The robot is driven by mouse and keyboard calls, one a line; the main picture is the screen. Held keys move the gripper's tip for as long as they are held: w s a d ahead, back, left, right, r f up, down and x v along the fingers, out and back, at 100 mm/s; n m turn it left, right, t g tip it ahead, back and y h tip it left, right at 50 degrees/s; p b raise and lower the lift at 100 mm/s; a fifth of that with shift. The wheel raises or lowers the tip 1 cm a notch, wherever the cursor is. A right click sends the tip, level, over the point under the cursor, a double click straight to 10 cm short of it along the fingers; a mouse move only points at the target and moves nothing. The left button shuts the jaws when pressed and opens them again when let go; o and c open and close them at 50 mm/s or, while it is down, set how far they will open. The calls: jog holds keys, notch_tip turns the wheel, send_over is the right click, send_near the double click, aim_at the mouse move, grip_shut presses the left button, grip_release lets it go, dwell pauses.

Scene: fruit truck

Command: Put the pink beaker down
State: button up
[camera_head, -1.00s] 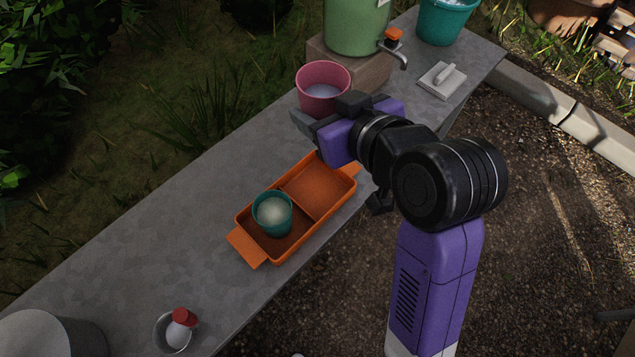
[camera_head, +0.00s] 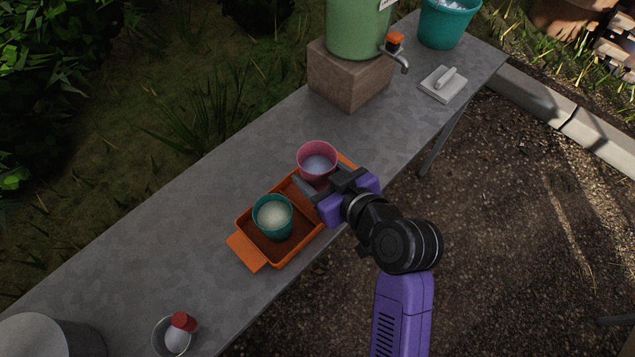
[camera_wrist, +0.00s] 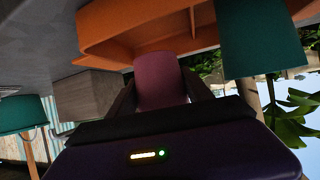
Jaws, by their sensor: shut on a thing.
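The pink beaker (camera_head: 317,149) is upright with pale contents. My gripper (camera_head: 322,179) is shut on it from the near right side. It is over the right, far compartment of the orange tray (camera_head: 247,252); I cannot tell whether its base touches the tray floor. In the wrist view, which is upside down, the pink beaker (camera_wrist: 160,82) is between the fingers, with the orange tray (camera_wrist: 98,35) beyond its base. A teal beaker (camera_head: 272,228) with pale contents stands in the tray's left, near compartment. It also shows in the wrist view (camera_wrist: 260,45).
A green dispenser (camera_head: 355,28) with a tap stands on a block (camera_head: 345,80). A teal bucket (camera_head: 446,28) and a grey-handled pad (camera_head: 443,84) are at the far end. The table (camera_head: 190,210) left of the tray is clear.

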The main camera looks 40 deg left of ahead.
aim_at(318, 186)
jog(key=shift+f, duration=2.4)
jog(key=shift+f, duration=0.1)
jog(key=o, duration=1.5)
jog(key=shift+c, duration=0.2)
jog(key=v, duration=1.2)
jog(key=shift+b, duration=0.3)
